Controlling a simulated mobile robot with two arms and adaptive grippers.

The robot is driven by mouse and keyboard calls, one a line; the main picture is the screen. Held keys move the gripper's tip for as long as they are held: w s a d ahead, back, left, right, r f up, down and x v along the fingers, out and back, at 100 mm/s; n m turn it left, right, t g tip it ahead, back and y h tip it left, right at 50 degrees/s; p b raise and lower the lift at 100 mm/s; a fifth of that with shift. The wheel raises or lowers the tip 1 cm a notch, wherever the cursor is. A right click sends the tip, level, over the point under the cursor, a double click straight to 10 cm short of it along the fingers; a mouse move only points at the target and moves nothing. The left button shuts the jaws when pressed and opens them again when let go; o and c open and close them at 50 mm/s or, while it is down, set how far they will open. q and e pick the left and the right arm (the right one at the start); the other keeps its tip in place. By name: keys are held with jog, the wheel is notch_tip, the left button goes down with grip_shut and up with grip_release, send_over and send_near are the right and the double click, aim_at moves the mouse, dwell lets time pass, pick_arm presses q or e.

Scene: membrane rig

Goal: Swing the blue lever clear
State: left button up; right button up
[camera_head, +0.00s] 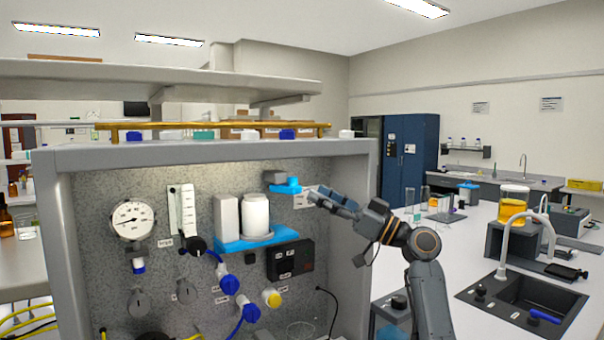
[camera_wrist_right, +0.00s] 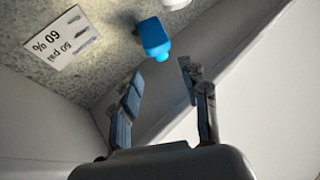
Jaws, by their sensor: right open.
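The blue lever (camera_head: 285,188) sits high on the right part of the speckled panel, just below a small grey block. In the right wrist view the blue lever (camera_wrist_right: 153,38) is a short, blunt blue piece beyond the fingertips. My right gripper (camera_head: 314,194) reaches in from the right, its tips close to the lever's right side. In the wrist view the right gripper (camera_wrist_right: 160,84) is open, with its fingers apart, nothing between them and a gap to the lever. My left gripper is in neither view.
A white canister (camera_head: 255,215) stands on a blue shelf (camera_head: 240,244) left of the lever. A dark box (camera_head: 290,260) is below. The grey frame post (camera_head: 355,250) is beside my right arm. A label (camera_wrist_right: 62,38) is on the panel.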

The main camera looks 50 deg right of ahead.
aim_at(285, 184)
pick_arm(q)
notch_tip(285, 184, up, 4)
jog(key=p, duration=0.2)
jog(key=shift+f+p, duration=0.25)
jog(key=shift+p, duration=0.05)
pick_arm(e)
jog(key=x, duration=0.6)
jog(key=shift+f, duration=0.1)
jog(key=c, duration=0.9)
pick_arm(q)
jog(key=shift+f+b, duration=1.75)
pick_arm(e)
jog(key=shift+w+d+n+g+y, duration=0.1)
jog(key=shift+d+n+g+y, duration=0.35)
jog(key=shift+y, duration=0.5)
jog(key=shift+d+n+g+y, duration=0.15)
jog(key=shift+n+g+y, duration=0.2)
jog(key=shift+n+y, duration=0.45)
jog(key=shift+w+d+n+g+y, duration=0.1)
jog(key=shift+d+n+g+y, duration=0.25)
jog(key=shift+y, duration=0.8)
jog(key=shift+a, duration=0.1)
